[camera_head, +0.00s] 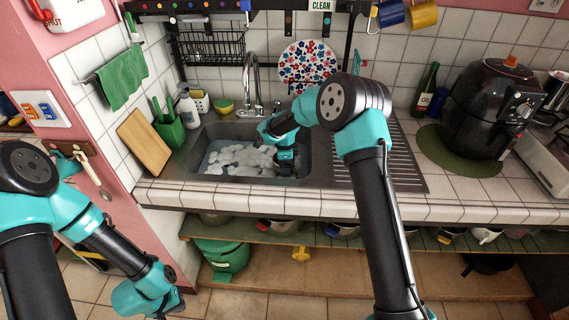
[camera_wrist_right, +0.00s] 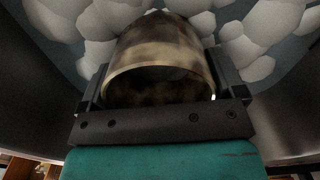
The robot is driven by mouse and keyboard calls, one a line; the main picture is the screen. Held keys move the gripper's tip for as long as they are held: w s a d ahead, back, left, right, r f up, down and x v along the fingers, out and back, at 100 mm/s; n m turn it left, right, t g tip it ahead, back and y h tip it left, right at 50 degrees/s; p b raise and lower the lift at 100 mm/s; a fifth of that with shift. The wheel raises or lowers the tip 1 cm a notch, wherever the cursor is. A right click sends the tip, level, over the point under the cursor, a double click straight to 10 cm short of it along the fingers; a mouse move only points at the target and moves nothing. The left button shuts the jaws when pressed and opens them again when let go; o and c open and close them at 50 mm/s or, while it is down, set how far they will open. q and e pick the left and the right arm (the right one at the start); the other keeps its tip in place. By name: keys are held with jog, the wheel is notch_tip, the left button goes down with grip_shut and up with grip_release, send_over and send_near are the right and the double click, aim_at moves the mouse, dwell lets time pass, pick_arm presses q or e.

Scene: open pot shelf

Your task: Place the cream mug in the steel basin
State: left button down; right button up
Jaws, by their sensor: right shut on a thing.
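The steel basin (camera_head: 222,131) is the sink set into the tiled counter, with water and white foam inside. My right gripper (camera_head: 287,168) reaches down into the right part of the basin. In the right wrist view my right gripper (camera_wrist_right: 160,88) is shut on the mug (camera_wrist_right: 160,48), which looks brownish cream in shadow. The mug's open rim faces the camera, and white foam lies behind it. In the head view the mug is hidden by my gripper and wrist. My left gripper (camera_head: 168,312) is low at the bottom left, away from the counter, its fingers barely visible.
A tap (camera_head: 252,85) stands behind the basin. A cutting board (camera_head: 144,142) and green utensil holder (camera_head: 170,130) are to its left. A ribbed drainboard (camera_head: 405,160) is to its right, then a bottle (camera_head: 426,90) and black air fryer (camera_head: 488,110). Pots stand on the shelf (camera_head: 375,243) below.

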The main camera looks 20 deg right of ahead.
jog(key=shift+f, duration=0.1)
jog(key=o, duration=0.8)
notch_tip(320, 180, up, 12)
dwell(0.4)
jog(key=shift+s+a, duration=0.1)
dwell(0.5)
